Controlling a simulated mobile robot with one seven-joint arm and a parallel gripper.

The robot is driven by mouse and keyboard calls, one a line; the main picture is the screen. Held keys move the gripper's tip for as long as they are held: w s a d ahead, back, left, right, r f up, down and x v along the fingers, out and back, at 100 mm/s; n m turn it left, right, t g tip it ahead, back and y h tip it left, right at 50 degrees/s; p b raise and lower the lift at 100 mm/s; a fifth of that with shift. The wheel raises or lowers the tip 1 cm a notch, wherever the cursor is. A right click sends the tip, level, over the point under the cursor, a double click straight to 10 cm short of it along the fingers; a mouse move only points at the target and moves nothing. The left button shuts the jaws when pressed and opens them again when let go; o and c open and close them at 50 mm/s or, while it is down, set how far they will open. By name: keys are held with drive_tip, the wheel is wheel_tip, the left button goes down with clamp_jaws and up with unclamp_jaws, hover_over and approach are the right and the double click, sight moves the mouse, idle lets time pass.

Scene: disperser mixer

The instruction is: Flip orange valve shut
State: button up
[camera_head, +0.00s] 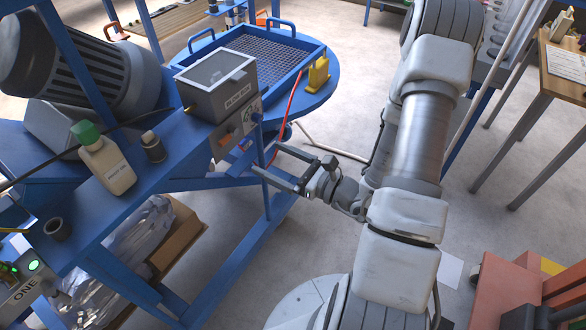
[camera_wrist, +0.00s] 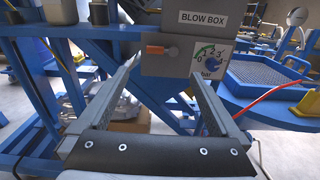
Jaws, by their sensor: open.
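A red hose (camera_head: 291,92) hangs from the round blue table beside a mesh tray (camera_head: 265,53). A blue frame post (camera_head: 260,148) stands close to the fingers. A white bottle (camera_head: 107,166) stands left.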

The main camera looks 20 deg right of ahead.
drive_tip(key=v, duration=0.5)
idle(0.4)
